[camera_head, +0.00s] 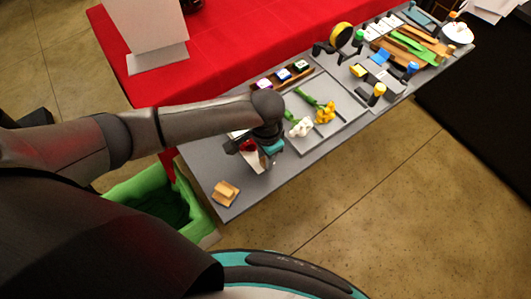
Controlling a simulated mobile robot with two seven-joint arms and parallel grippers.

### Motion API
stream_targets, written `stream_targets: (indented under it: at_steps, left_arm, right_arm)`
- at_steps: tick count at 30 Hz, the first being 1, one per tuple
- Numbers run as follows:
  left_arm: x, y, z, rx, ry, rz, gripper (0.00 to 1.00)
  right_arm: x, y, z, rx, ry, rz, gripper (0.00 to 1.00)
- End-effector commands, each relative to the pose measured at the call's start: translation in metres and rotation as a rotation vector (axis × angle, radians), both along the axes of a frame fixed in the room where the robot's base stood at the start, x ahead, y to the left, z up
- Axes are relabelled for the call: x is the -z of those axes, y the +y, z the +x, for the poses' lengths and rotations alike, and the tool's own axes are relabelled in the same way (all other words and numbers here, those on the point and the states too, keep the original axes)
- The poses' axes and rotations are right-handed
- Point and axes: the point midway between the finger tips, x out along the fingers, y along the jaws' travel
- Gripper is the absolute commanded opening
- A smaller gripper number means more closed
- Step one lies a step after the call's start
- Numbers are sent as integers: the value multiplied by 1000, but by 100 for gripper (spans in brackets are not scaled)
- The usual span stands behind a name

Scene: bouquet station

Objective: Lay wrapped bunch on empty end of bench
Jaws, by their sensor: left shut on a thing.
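The wrapped bunch, with a red bloom and white paper (253,160), shows small beneath my left gripper (260,147). My left gripper is shut on it, over the near part of the grey bench (209,165). The gripper and wrist hide part of the bunch, and I cannot tell whether it touches the bench top. The near left end of the bench is bare except for a small tan block (226,192). My right gripper is not in view.
A grey tray (311,143) beside the gripper holds yellow flowers (326,112) and white flowers (301,128). A rack of small pots (283,76) stands behind. Tools and ribbon crowd the far end. A green-lined bin (160,196) stands below the near end.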

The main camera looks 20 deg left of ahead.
Motion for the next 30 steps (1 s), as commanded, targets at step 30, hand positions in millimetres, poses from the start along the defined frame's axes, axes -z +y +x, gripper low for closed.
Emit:
stream_targets:
  at_steps: [30]
  left_arm:
    - [3,0,0,0,0,0,0]
  right_arm:
    - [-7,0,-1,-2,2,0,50]
